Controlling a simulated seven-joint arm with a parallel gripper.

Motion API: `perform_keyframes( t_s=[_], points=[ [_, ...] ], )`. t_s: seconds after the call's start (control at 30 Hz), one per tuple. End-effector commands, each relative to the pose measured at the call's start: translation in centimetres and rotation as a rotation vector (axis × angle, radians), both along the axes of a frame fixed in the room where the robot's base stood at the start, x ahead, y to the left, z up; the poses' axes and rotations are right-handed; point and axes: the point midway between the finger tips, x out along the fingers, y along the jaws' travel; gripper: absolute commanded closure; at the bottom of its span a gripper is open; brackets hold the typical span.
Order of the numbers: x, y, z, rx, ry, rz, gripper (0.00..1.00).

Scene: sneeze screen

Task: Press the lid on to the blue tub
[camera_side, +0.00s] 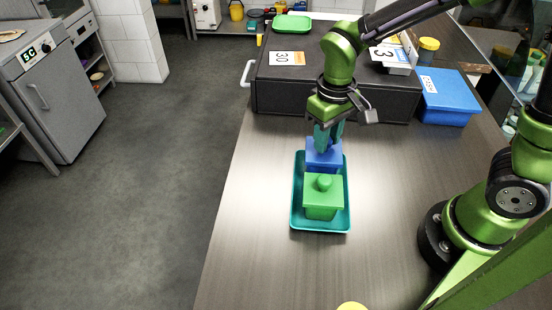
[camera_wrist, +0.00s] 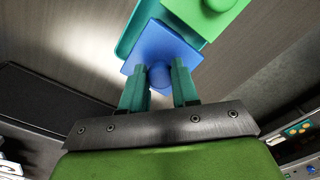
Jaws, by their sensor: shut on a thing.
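My gripper (camera_side: 328,138) points down with its teal fingers shut on the knob of the blue lid (camera_side: 323,155). In the wrist view the fingers (camera_wrist: 158,76) close on the knob from both sides, and the square blue lid (camera_wrist: 155,48) lies just beyond them. The blue lid is over the back part of a teal tray (camera_side: 298,222). The blue tub is mostly hidden beneath the lid and behind the green tub; I cannot tell whether the lid is seated. A green tub (camera_side: 321,213) with a green knobbed lid (camera_side: 323,191) stands in front, in the tray.
A large black case (camera_side: 330,95) stands behind the tray, with number cards on top. A blue box (camera_side: 447,98) with a label is at its right, with a yellow-lidded jar (camera_side: 428,50) behind. A clear screen (camera_side: 500,55) rises at the back right. The table's front is mostly clear.

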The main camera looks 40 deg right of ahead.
Motion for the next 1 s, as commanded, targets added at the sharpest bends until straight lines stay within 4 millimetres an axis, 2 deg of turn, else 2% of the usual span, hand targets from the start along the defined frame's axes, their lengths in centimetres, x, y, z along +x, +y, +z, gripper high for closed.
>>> perform_keyframes(
  t_s=[1.0],
  points=[
    [-0.01, 0.01, -0.9, 0.0, 0.001, 0.0, 0.99]
  ],
)
